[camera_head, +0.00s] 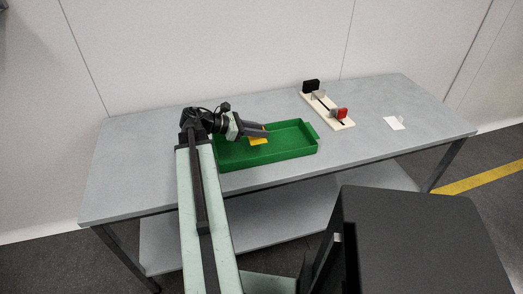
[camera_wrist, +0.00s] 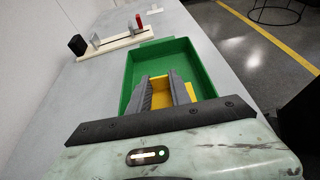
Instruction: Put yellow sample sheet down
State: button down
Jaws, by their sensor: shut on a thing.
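The yellow sample sheet (camera_head: 258,141) shows under and beside the fingertips of my gripper (camera_head: 266,131), over the green tray (camera_head: 300,153). In the wrist view, the yellow sheet (camera_wrist: 160,84) lies between the two dark fingers of my gripper (camera_wrist: 165,80), and part of it shows right of the right finger. My gripper is shut on the sheet. The fingers hide part of it. The green tray's rim (camera_wrist: 128,70) surrounds the fingers in the wrist view. I cannot tell whether the sheet touches the tray floor.
A pale wooden fixture (camera_head: 334,117) with a black block (camera_head: 311,86) and a red piece (camera_head: 342,113) stands behind and right of the tray. A white sheet (camera_head: 394,123) lies farther right on the grey table (camera_head: 420,105). The table left of the tray is clear.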

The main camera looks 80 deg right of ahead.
aim_at(260, 148)
notch_tip(260, 148, down, 6)
jog(key=b, duration=0.4)
jog(key=shift+f+b, duration=0.2)
jog(key=shift+b, duration=0.15)
jog(key=shift+r, duration=0.25)
jog(key=shift+f, duration=0.2)
jog(key=c, duration=1.2)
grip_release()
jog(key=shift+r, duration=0.1)
